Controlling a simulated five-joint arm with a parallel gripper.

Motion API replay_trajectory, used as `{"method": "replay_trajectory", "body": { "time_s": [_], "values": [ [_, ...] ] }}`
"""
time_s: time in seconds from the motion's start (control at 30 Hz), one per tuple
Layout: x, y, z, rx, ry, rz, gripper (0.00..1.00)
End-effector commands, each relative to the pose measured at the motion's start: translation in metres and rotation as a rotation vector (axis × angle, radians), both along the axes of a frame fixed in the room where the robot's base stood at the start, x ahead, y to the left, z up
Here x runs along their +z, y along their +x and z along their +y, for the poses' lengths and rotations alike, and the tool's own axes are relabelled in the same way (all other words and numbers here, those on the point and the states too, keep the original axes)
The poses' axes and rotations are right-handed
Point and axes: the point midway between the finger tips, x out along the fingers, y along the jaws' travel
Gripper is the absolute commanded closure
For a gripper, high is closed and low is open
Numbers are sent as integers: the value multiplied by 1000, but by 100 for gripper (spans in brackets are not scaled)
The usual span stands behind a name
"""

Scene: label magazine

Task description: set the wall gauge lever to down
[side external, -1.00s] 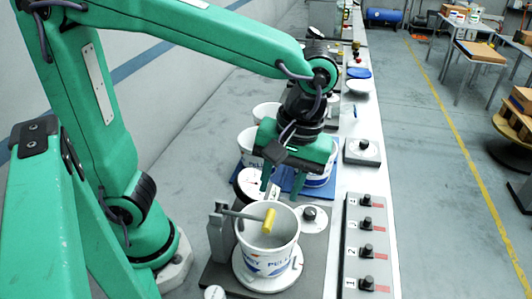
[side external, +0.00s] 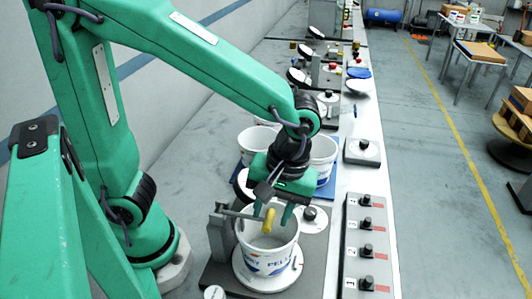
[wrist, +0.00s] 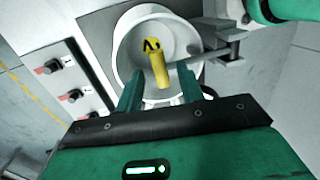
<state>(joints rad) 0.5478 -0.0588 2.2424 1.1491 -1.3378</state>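A lever with a yellow handle (side external: 268,220) reaches out on a grey arm from a grey post (side external: 218,232). The handle hangs over a white bucket (side external: 266,250) on a round white plate. My gripper (side external: 272,212) is open and empty, just above and beside the handle. In the wrist view the yellow handle (wrist: 158,62), with a black mark on its end, lies ahead between my two spread fingers (wrist: 160,90). I cannot tell whether the fingers touch it. No gauge face joined to this lever can be made out.
A panel with several black knobs (side external: 366,250) stands right of the bucket. More white buckets (side external: 322,150) stand behind my gripper on a blue mat. A grey box with a black knob (side external: 362,150) is at the right edge of the bench.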

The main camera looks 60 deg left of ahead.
Motion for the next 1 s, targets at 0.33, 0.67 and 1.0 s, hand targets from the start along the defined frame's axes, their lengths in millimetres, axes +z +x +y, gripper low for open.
{"method": "replay_trajectory", "body": {
  "time_s": [0.33, 0.67, 1.0],
  "values": [
    [-5, -1, 1, 0, 0, 0, 62],
    [-5, -1, 1, 0, 0, 0, 100],
    [3, -2, 2, 0, -1, 1, 100]
  ]
}}
